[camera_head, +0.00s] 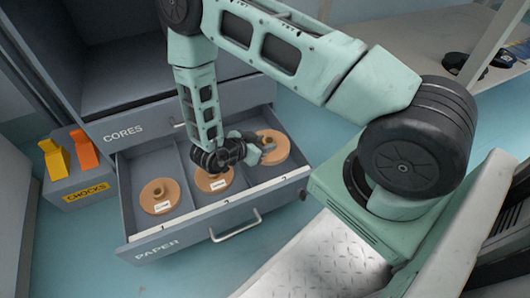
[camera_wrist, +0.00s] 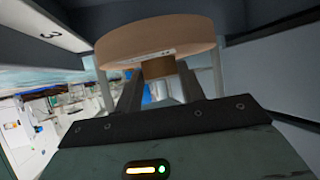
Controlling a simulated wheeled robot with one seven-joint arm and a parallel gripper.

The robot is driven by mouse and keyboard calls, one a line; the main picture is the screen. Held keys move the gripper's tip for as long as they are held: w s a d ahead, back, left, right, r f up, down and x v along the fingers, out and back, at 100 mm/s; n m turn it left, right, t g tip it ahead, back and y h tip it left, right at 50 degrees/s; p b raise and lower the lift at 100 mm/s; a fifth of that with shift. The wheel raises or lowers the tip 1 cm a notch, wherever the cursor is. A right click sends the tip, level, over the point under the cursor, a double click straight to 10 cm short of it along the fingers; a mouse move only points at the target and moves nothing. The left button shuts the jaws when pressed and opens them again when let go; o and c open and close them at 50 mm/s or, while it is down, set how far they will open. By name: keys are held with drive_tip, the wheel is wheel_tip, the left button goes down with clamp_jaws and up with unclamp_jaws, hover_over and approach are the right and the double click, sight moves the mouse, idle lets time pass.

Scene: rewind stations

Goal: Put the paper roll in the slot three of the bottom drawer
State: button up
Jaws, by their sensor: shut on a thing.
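The open bottom drawer, marked PAPER (camera_head: 157,247), has three compartments side by side. A tan paper roll (camera_head: 273,148) is in the right compartment, with my gripper (camera_head: 262,149) at its left side. In the wrist view, my gripper (camera_wrist: 160,85) is shut on the core under the wide brown roll (camera_wrist: 155,38). A 3 label (camera_wrist: 50,35) shows on the drawer edge beside it. The roll lies between the compartment's walls; I cannot tell whether it touches the floor. Two other rolls lie in the left (camera_head: 159,197) and middle (camera_head: 207,183) compartments; my wrist partly hides the middle one.
The CORES drawer (camera_head: 122,133) above is shut. A CHOCKS holder (camera_head: 85,188) with a yellow and an orange chock stands left of the drawers. A shelf (camera_head: 440,38) with dark round items is at the upper right. Blue floor lies clear in front of the drawer.

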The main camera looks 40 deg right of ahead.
drive_tip(key=shift+d+f+b, duration=0.3)
drive_tip(key=shift+f+b, duration=0.15)
drive_tip(key=shift+f, duration=0.4)
wheel_tip(320, 180, down, 9)
drive_tip(key=b, duration=0.6)
drive_tip(key=shift+f, duration=0.15)
drive_tip(key=o, duration=1.1)
